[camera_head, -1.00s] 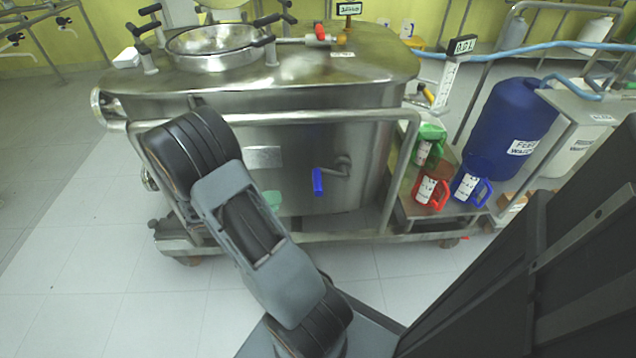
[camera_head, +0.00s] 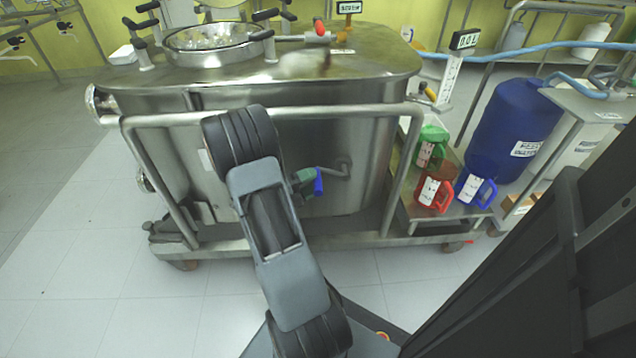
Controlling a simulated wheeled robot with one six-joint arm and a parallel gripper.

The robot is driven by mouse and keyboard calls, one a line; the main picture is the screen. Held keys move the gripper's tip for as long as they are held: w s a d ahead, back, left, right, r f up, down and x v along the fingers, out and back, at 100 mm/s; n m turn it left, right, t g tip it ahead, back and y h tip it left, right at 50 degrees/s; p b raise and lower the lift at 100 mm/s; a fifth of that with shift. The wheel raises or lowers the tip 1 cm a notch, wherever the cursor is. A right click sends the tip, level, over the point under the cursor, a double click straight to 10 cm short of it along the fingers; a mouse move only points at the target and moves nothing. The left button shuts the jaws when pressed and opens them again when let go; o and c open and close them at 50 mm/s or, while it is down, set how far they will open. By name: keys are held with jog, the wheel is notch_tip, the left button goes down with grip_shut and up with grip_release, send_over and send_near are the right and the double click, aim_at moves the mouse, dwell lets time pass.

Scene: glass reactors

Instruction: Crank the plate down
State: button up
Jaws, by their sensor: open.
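A crank (camera_head: 340,168) with a bent metal arm sticks out from the front of the steel tank. Its blue handle (camera_head: 319,182) hangs on the left end of that arm, roughly upright. My gripper (camera_head: 304,181) shows only as a small greenish part just left of the blue handle. It is open, and the rest of it is hidden behind my arm. I cannot tell whether it touches the handle or has it between the fingers. I cannot make out which part is the plate.
The steel tank (camera_head: 290,92) has a tubular rail (camera_head: 330,111) across its front, above the crank. Green (camera_head: 432,146), red (camera_head: 434,189) and blue (camera_head: 476,187) jugs stand on a side shelf at right. A blue barrel (camera_head: 515,125) stands behind. The tiled floor (camera_head: 90,270) at left is clear.

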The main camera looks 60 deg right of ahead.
jog(key=shift+x, duration=1.25)
jog(key=shift+c, duration=0.4)
jog(key=shift+r, duration=0.1)
grip_shut()
